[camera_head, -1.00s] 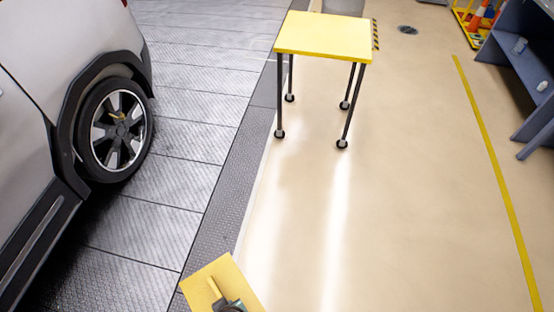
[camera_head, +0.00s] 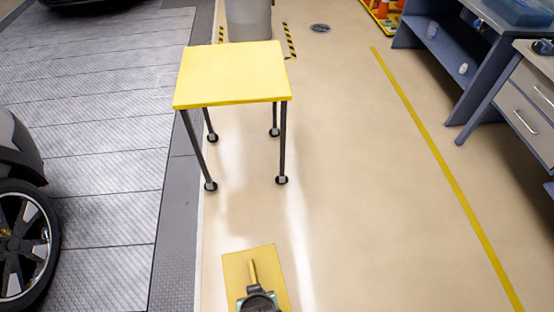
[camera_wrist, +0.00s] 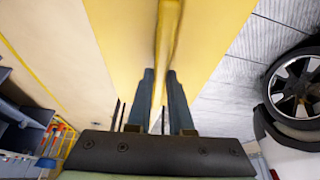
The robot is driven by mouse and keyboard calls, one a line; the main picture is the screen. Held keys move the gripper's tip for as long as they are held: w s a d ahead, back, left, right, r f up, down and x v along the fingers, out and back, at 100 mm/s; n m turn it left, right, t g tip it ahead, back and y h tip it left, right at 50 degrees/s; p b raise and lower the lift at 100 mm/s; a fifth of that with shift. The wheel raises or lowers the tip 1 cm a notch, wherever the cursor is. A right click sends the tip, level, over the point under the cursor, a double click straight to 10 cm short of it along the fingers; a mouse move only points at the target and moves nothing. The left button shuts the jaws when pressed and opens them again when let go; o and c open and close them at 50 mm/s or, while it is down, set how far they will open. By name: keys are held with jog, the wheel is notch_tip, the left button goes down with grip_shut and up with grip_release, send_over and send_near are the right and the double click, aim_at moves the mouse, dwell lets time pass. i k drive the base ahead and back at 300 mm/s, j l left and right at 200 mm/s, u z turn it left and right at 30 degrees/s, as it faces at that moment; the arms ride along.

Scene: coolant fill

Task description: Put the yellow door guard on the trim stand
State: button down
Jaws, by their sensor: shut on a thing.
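The yellow door guard (camera_head: 236,268) is a flat yellow panel with a raised grip rib. It is at the bottom of the head view and fills the upper middle of the wrist view (camera_wrist: 120,55). My gripper (camera_head: 258,294) is shut on its rib; in the wrist view both fingers (camera_wrist: 161,85) lie on either side of the rib. The trim stand (camera_head: 232,75) has a bare yellow top and dark legs with small feet. It stands on the floor ahead, farther off than the guard and apart from it.
A car wheel (camera_head: 22,240) is at the left on grey plates. A blue-grey workbench (camera_head: 465,65) and a drawer unit (camera_head: 530,95) stand at the right. A grey bin (camera_head: 248,20) is behind the stand. The beige floor between is clear.

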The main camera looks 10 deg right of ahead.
aim_at(238, 67)
jog(key=i+z, duration=0.1)
jog(key=i, duration=0.35)
jog(key=i+j, duration=0.2)
jog(key=i, duration=0.25)
jog(key=i+j+z, duration=0.15)
jog(key=i, duration=2.2)
jog(key=j, duration=0.1)
